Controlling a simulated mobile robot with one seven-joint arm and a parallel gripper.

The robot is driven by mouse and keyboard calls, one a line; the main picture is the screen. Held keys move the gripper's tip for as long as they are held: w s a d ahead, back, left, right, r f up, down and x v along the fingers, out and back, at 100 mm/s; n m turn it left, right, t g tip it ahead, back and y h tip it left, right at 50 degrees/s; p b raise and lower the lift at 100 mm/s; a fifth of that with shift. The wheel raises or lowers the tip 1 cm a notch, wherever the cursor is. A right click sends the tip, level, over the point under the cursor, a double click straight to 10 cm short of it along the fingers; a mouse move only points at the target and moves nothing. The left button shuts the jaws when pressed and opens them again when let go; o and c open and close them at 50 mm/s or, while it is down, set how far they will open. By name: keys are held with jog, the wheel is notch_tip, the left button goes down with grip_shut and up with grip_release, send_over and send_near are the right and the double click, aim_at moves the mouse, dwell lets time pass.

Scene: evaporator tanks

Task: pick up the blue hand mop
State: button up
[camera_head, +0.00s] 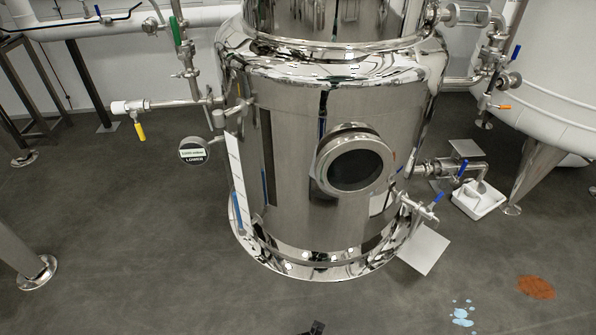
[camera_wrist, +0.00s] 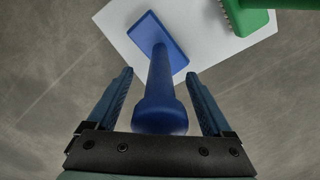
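The blue hand mop (camera_wrist: 158,70) shows in the wrist view, with a flat rectangular head at the top and a thick handle pointing down toward my gripper. Its head lies over a white board (camera_wrist: 120,22). My gripper (camera_wrist: 160,74) is open, with one finger on each side of the handle. Gaps show between the handle and both fingers, so it is not gripped. How far the handle's round end is from the gripper's palm is hard to tell. I cannot make out the mop in the head view.
A green brush (camera_wrist: 245,15) lies on the board right of the mop. In the head view a shiny steel tank (camera_head: 290,150) with pipes and valves fills the middle. Orange (camera_head: 536,287) and pale blue (camera_head: 462,316) spills mark the floor at right. The left floor is mostly clear.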

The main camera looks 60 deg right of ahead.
grip_shut()
dwell(0.4)
